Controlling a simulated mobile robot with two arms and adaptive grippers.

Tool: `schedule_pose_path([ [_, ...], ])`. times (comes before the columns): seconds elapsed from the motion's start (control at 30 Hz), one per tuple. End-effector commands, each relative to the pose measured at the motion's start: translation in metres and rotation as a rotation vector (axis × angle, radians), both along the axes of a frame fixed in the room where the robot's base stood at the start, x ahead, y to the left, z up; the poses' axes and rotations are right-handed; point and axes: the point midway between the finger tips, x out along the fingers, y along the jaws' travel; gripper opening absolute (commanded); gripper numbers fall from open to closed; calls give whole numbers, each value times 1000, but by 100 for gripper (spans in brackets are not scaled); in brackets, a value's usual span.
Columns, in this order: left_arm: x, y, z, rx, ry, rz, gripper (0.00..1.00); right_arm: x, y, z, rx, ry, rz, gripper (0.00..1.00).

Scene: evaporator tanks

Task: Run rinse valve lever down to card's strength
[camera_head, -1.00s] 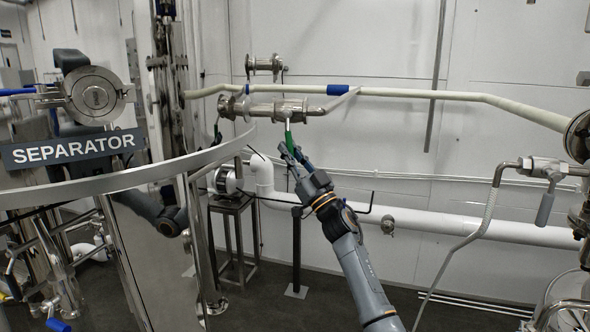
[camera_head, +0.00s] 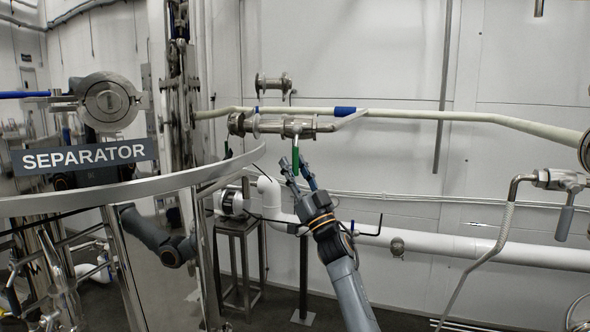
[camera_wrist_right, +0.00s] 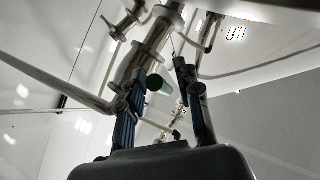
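A green-handled lever (camera_head: 295,160) hangs down from a steel valve (camera_head: 297,126) on the pipe along the back wall. My right gripper (camera_head: 298,167) is just below and around the lever's lower end in the head view, with its fingers apart. In the right wrist view the open fingers (camera_wrist_right: 160,92) point up toward the pipe. No card can be made out.
A curved steel rim with a SEPARATOR sign (camera_head: 84,156) stands at the left. A white pipe (camera_head: 470,250) runs low along the wall. Another valve with a grey hanging handle (camera_head: 565,222) and braided hose is at the right. Open space lies between.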

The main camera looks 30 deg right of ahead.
Motion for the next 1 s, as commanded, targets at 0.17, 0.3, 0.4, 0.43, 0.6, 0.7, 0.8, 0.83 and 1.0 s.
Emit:
schedule_pose_path([
  [0.17, 0, 1, 0, 1, 0, 0, 37, 0, 0, 0, -1, 0, -1, 38],
  [0.3, -1, 5, 0, 5, 1, -1, 37, -1, 0, -2, -2, 1, -1, 38],
  [0.4, -1, 4, 0, 4, 1, 0, 37, -6, -1, -9, -1, 3, -2, 38],
  [0.43, -1, 4, 0, 4, 0, 0, 37, -9, -1, -11, -2, 3, -1, 38],
  [0.6, 0, 2, 0, 2, 1, 0, 37, -31, -4, -36, -1, 5, -1, 38],
  [0.7, 0, 2, 0, 2, 0, 0, 37, -47, -5, -51, -2, 4, -1, 38],
  [0.8, 0, 1, 0, 2, 0, 0, 37, -61, -6, -64, 0, 4, -1, 38],
  [0.83, 0, 1, 0, 2, 0, 0, 37, -64, -6, -68, -1, 4, -1, 38],
  [1.0, 0, 1, 0, 1, 0, 0, 37, -79, -8, -82, 0, 2, 0, 38],
])
